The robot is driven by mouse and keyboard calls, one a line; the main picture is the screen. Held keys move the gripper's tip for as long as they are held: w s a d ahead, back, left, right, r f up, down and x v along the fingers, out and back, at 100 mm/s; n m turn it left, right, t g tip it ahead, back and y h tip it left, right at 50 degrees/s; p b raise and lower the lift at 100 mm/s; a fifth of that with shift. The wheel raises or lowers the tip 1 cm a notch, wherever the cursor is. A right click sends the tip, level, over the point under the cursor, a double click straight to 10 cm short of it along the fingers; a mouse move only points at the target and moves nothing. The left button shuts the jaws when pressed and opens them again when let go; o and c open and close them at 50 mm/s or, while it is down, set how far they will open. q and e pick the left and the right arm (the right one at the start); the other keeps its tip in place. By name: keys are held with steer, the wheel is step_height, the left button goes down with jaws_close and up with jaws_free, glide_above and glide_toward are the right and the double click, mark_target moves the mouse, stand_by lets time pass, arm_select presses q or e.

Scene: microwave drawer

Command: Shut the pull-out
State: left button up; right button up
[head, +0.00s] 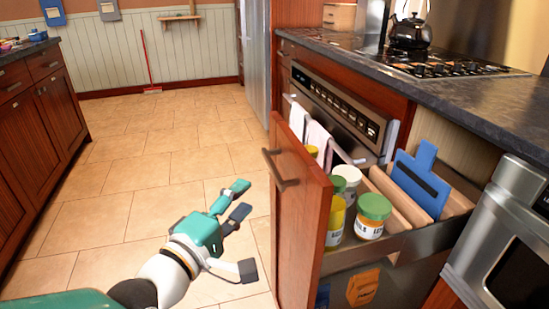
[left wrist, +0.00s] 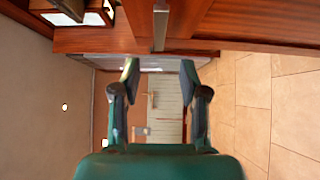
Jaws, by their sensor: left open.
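The pull-out (head: 300,220) stands open, with its red-brown wooden front out from the counter. Its dark bar handle (head: 279,168) is on the outer face. Jars, including a green-lidded one (head: 372,215), and a blue cutting board (head: 422,180) stand inside it. My left gripper (head: 243,199) is open and empty, to the left of the front and apart from it. In the left wrist view my open fingers (left wrist: 160,70) show below the wooden front and its metal handle (left wrist: 160,25). My right gripper is in neither view.
The counter with the stove and a black kettle (head: 409,32) is behind the pull-out. A steel appliance (head: 500,240) stands at the right. Towels (head: 317,140) hang behind the front. The tiled floor (head: 150,170) at left is clear up to the cabinets (head: 45,125).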

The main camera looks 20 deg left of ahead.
mark_target(271, 171)
arm_select(q)
steer(key=w, duration=0.4)
steer(key=w+d+p, duration=0.1)
steer(key=w, duration=0.3)
steer(key=w+d+p, duration=0.1)
steer(key=w, duration=0.3)
steer(key=shift+d, duration=0.15)
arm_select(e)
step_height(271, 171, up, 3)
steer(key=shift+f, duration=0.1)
arm_select(q)
steer(key=shift+s, duration=0.1)
jaws_close()
steer(key=shift+f, duration=0.1)
